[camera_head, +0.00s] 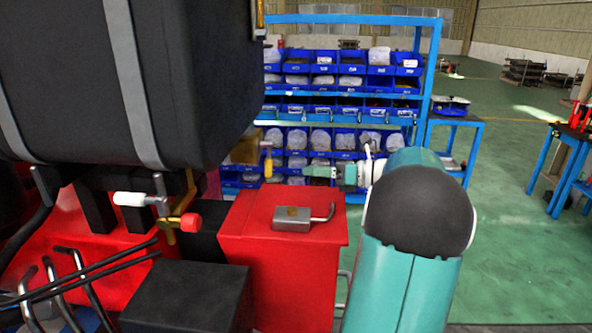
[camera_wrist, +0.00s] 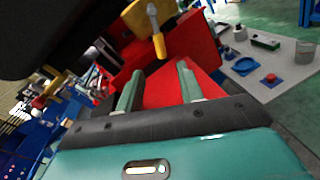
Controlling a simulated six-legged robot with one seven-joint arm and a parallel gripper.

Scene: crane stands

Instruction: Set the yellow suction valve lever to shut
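The yellow lever (camera_head: 268,165) hangs downward at the right side of a brownish-yellow valve body (camera_head: 244,151), below the dark tank. In the wrist view the lever (camera_wrist: 158,45) shows as a yellow grip on a grey shaft, in front of a yellow block (camera_wrist: 184,36). My gripper (camera_head: 306,171) is to the right of the lever, its fingers pointing left towards it, with a gap between. In the wrist view my gripper (camera_wrist: 160,70) has its two fingers apart with nothing between them. The lever's grip end is just beyond the fingertips.
A red box (camera_head: 262,238) with a grey metal piece (camera_head: 292,219) stands below. A white-handled lever (camera_head: 130,198) and a red knob (camera_head: 191,222) are at left. A blue shelf (camera_head: 432,75) with bins stands behind. Open green floor (camera_head: 510,190) lies at right.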

